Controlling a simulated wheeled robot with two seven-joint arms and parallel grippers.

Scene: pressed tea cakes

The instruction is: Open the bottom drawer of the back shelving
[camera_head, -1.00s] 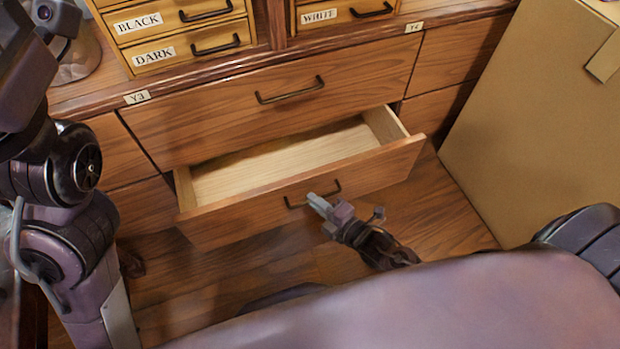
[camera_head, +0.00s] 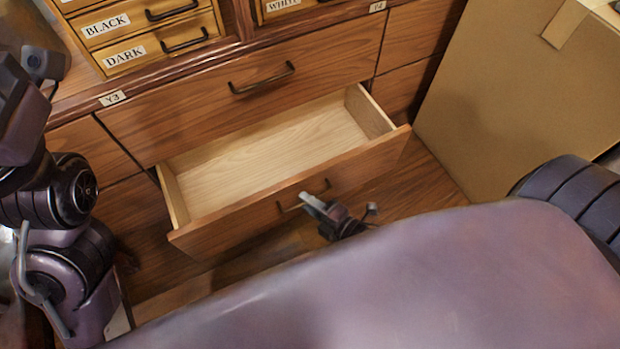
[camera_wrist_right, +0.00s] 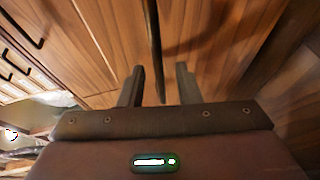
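The bottom drawer (camera_head: 215,232) of the back shelving stands pulled out in the head view, its pale wooden inside (camera_head: 265,160) bare and empty. Its dark bar handle (camera_head: 284,207) is on the front panel, partly covered by my right gripper (camera_head: 314,203). In the right wrist view, the fingers of my right gripper (camera_wrist_right: 160,80) stand apart, with the dark handle bar (camera_wrist_right: 154,45) running between them and a gap on each side. My left arm is at the left edge of the head view; its fingers are not in view.
A closed wide drawer (camera_head: 190,110) with a dark handle is directly above. Small yellow labelled drawers (camera_head: 150,48) stand on the shelving top. A large cardboard box (camera_head: 510,90) stands at the right. Some wooden floor (camera_head: 430,170) shows between box and drawer.

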